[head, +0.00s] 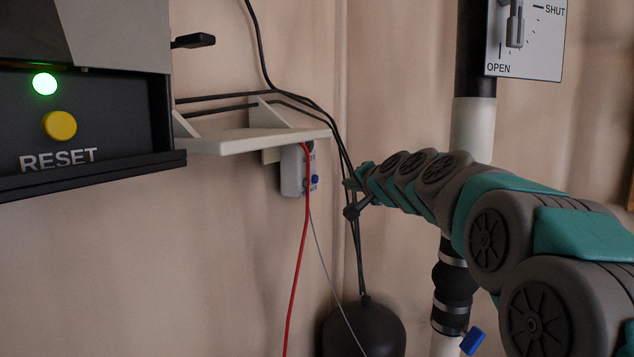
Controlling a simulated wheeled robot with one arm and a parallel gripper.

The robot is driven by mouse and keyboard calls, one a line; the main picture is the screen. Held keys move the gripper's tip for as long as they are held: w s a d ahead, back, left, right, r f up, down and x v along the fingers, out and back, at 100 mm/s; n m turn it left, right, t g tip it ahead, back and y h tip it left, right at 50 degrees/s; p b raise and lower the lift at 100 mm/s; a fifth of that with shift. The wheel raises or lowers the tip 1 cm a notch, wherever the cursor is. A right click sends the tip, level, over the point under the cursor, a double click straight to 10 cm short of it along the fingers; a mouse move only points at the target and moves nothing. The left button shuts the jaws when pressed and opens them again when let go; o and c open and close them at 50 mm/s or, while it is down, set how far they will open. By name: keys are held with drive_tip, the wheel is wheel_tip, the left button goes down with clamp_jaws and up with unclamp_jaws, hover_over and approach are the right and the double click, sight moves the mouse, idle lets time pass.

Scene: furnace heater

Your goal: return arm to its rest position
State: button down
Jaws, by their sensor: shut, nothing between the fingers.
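My arm, teal and grey, reaches in from the right edge of the head view and stretches to the left. My gripper (350,198) is at its far end, small and dark in front of the black cables. It is shut and nothing shows in it. It is below and to the right of the white wall shelf (250,141), in the air. Its fingertips partly blend with the cables, so I cannot tell whether they touch them.
The furnace panel at left has a lit green lamp (44,83) and a yellow RESET button (60,125). A grey box (293,172) hangs under the shelf, with a red cable (300,250). A pipe (473,130) with an OPEN/SHUT plate (540,50) stands behind my arm. A dark tank (364,332) is below.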

idle(0.4)
drive_tip(key=s+d+f+n+g+h+p, duration=0.15)
drive_tip(key=s+f+g, duration=0.25)
drive_tip(key=s+f, duration=0.6)
drive_tip(key=s+d+f+n+g+h+p, duration=0.15)
drive_tip(key=s+d+f+n+g, duration=0.35)
drive_tip(key=s, duration=0.9)
drive_tip(key=s+f+g+p, duration=0.25)
drive_tip(key=s+f, duration=0.55)
drive_tip(key=s, duration=0.4)
drive_tip(key=s+d+f+g+h, duration=0.1)
drive_tip(key=s+d+f+g, duration=0.1)
drive_tip(key=s, duration=0.7)
drive_tip(key=s+d+f+g+h+p, duration=0.1)
drive_tip(key=s+d+f+g+h, duration=0.1)
drive_tip(key=s+d, duration=0.3)
drive_tip(key=s+f, duration=0.1)
drive_tip(key=s, duration=0.3)
drive_tip(key=shift+d, duration=0.15)
drive_tip(key=shift+f+n+g, duration=0.1)
drive_tip(key=shift+n+g, duration=0.15)
